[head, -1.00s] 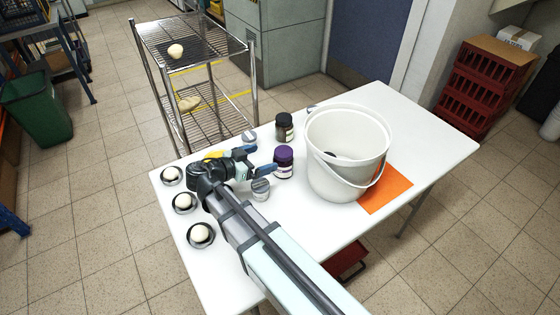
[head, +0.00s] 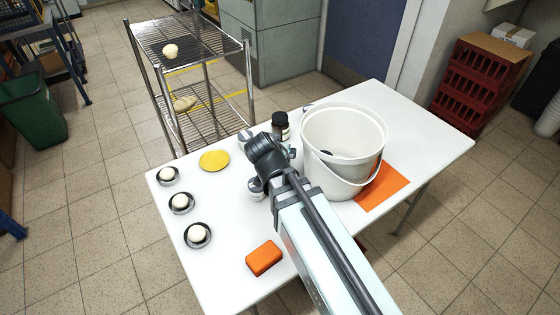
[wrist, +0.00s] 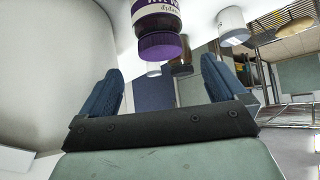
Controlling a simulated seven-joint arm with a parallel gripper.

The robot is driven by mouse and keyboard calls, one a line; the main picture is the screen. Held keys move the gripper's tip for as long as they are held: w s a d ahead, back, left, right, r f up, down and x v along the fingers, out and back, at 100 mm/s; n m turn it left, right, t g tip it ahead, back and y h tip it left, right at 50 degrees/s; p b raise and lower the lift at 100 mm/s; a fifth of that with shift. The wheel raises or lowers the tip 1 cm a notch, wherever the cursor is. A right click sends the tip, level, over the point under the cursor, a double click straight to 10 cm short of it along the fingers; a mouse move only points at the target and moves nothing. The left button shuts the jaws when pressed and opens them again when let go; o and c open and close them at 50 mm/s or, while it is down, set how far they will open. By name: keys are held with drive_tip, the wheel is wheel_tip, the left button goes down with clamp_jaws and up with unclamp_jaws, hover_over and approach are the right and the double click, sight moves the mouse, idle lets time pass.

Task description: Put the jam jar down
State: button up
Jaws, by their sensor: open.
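A jar with a purple lid and purple-and-white label (wrist: 160,42), which I take as the jam jar, shows at the top of the wrist view, where the scene appears upside down. It stands ahead of my gripper (wrist: 160,85), between the lines of its two blue fingers. The fingers are open with nothing between them. A gap shows between them and the lid. In the head view my arm hides this jar and my fingertips. A dark jar with a black lid (head: 281,126) stands on the white table (head: 215,240), just beyond my wrist.
A white bucket (head: 340,140) stands close right of my arm, partly on an orange mat (head: 385,188). A yellow disc (head: 214,160), several black dishes with pale balls (head: 181,203), and an orange block (head: 264,258) are left of my arm.

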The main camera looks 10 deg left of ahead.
drive_tip(key=shift+x, duration=3.7)
drive_tip(key=shift+c, duration=0.3)
drive_tip(key=c, duration=1.8)
